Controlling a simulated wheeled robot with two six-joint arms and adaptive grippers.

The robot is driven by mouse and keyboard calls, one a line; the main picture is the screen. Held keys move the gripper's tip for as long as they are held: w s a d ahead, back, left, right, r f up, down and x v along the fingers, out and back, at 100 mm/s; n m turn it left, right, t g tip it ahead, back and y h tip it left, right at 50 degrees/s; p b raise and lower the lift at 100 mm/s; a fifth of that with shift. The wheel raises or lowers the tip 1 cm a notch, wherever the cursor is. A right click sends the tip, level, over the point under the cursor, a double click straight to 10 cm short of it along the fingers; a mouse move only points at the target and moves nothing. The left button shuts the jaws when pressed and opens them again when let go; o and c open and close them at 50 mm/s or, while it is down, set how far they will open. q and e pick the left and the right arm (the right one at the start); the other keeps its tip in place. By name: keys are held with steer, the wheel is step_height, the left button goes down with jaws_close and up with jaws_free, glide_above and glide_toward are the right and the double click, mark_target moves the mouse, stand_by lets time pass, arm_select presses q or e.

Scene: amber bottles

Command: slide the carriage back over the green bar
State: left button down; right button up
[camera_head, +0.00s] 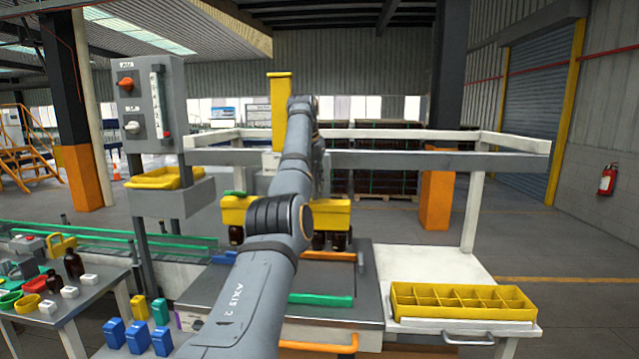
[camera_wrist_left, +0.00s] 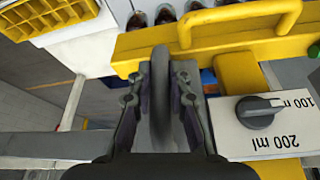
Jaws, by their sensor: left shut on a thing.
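The yellow carriage (camera_head: 236,210) stands at the back of the work table, with a yellow upright (camera_head: 280,110) above it and dark bottles (camera_head: 331,240) under it. The green bar (camera_head: 320,299) lies across the table nearer to me. An orange bar (camera_head: 330,256) lies behind it, just in front of the carriage. My left arm covers the carriage's middle and hides its gripper in the head view. In the left wrist view my left gripper (camera_wrist_left: 160,85) is shut on the carriage's grey handle (camera_wrist_left: 240,12), beside a yellow beam (camera_wrist_left: 215,35). My right gripper is out of view.
A yellow divided crate (camera_head: 460,302) stands at the right. A white-grey rail frame (camera_head: 430,160) surrounds the carriage. A control box (camera_head: 150,105) stands left. A grey knob (camera_wrist_left: 256,112) with volume marks is close to my left gripper.

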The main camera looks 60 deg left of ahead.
arm_select(q)
steer(key=shift+r, duration=0.1)
steer(key=c, duration=1.6)
jaws_free()
steer(key=shift+s+a, duration=0.1)
steer(key=o, duration=0.3)
steer(key=shift+s+a, duration=0.15)
steer(key=shift+o, duration=0.2)
steer(key=shift+w+d, duration=0.2)
